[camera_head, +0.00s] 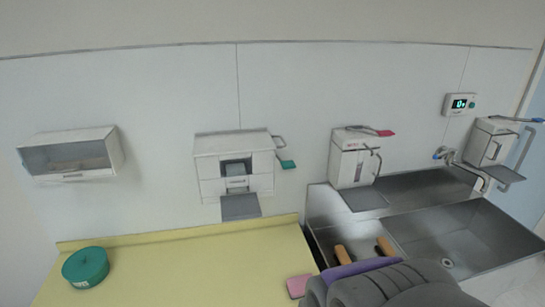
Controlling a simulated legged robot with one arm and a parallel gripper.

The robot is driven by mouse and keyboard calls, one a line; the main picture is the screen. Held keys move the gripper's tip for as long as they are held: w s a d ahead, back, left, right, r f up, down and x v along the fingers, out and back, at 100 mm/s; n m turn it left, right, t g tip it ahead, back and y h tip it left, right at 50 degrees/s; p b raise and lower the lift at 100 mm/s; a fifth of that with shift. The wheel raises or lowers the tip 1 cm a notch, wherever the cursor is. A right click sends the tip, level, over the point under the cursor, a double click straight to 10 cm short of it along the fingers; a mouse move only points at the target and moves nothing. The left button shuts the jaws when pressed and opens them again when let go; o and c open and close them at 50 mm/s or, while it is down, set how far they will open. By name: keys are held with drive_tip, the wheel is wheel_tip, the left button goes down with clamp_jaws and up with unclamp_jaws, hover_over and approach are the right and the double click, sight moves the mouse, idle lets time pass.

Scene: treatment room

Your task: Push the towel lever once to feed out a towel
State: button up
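The towel dispenser (236,169) is a white box on the wall, left of the picture's middle. It has a dark opening and a grey tray below. Its lever is on the right side, a bent metal arm with a green paddle (287,164). No towel can be clearly made out hanging from it. My gripper (364,250) is low in the picture, with two orange-tipped fingers that stand apart with nothing seen between them. It shows over the left sink basin, below and right of the lever and apart from it. My grey arm hides part of the view there.
A soap dispenser (352,161) with a pink-tipped lever and another dispenser (488,143) hang to the right. A steel sink (480,235) and tap (463,164) lie below. A yellow counter (200,265) holds a green round tin (86,267). A wall box (70,155) hangs left.

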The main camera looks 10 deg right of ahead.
drive_tip(key=shift+d, duration=0.25)
clamp_jaws()
drive_tip(key=shift+a, duration=0.15)
idle(0.9)
